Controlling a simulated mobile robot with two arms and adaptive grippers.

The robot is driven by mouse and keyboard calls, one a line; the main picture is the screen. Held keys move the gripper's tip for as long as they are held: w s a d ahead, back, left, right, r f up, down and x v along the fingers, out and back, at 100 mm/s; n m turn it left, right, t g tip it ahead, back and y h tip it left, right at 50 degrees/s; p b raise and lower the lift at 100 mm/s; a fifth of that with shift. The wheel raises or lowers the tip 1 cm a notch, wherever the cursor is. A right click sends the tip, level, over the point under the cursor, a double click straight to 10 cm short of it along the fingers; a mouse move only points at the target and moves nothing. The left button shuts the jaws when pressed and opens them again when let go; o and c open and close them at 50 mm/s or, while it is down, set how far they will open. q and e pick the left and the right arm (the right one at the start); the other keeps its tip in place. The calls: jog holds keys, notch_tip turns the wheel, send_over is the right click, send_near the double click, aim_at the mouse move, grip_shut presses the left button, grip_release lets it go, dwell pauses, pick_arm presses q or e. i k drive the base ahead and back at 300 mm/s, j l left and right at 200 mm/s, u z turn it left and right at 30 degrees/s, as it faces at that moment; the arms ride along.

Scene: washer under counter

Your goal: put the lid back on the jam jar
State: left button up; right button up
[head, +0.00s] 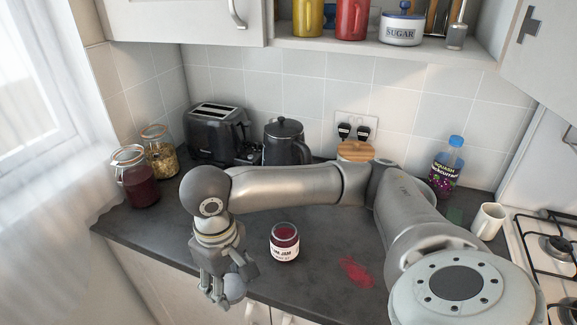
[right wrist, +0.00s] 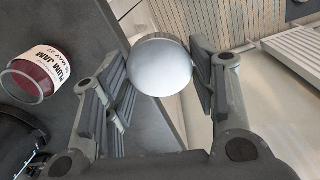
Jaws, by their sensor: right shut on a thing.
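The jam jar (head: 285,242) stands upright and open on the dark counter, with red jam inside and a white label; it also shows in the right wrist view (right wrist: 40,74). My right gripper (head: 222,292) is left of the jar, over the counter's front edge. It is shut on the lid (right wrist: 161,66), a pale grey round disc between its fingers in the right wrist view. In the head view the lid (head: 234,288) shows partly behind the fingers. The lid is apart from the jar. My left gripper is not in view.
A red smear (head: 356,271) lies right of the jar. Behind stand clip-top jars (head: 136,182), a toaster (head: 216,130), a kettle (head: 286,141) and a squash bottle (head: 446,170). A white mug (head: 488,221) stands by the hob (head: 555,255).

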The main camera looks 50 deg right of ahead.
aim_at(284, 236)
jog(key=i+j, duration=0.7)
jog(key=z, duration=2.05)
